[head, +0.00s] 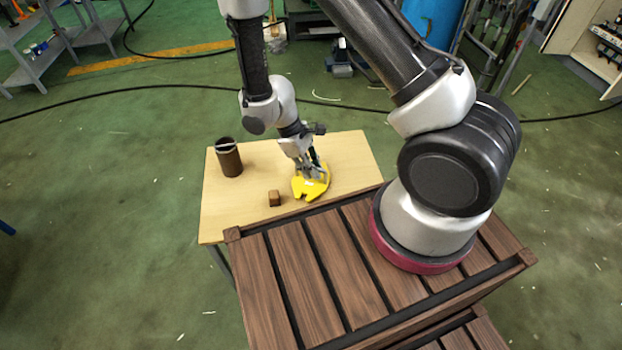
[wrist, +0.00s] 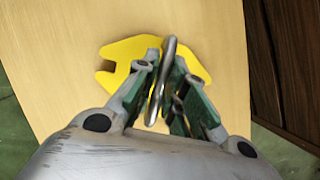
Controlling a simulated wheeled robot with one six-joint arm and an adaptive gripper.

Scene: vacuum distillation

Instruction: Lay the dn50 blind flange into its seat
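My gripper (head: 312,172) is low over the yellow notched plate (head: 300,187) on the small table. In the wrist view its fingers with green pads (wrist: 165,75) close on a shiny metal disc, the blind flange (wrist: 170,50). The flange is seen nearly edge-on, standing tilted between the fingers. The yellow plate (wrist: 118,52) lies flat below and behind it, partly hidden by the fingers. Whether the flange touches the plate I cannot tell. No seat can be told apart for certain; the middle of the plate is hidden.
A brown cylinder (head: 230,162) with a pale band near its top stands at the table's back left. A small brown block (head: 274,198) lies left of the plate. The light wooden table (head: 225,215) is otherwise clear. A dark slatted wooden crate (head: 290,275) adjoins its front edge.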

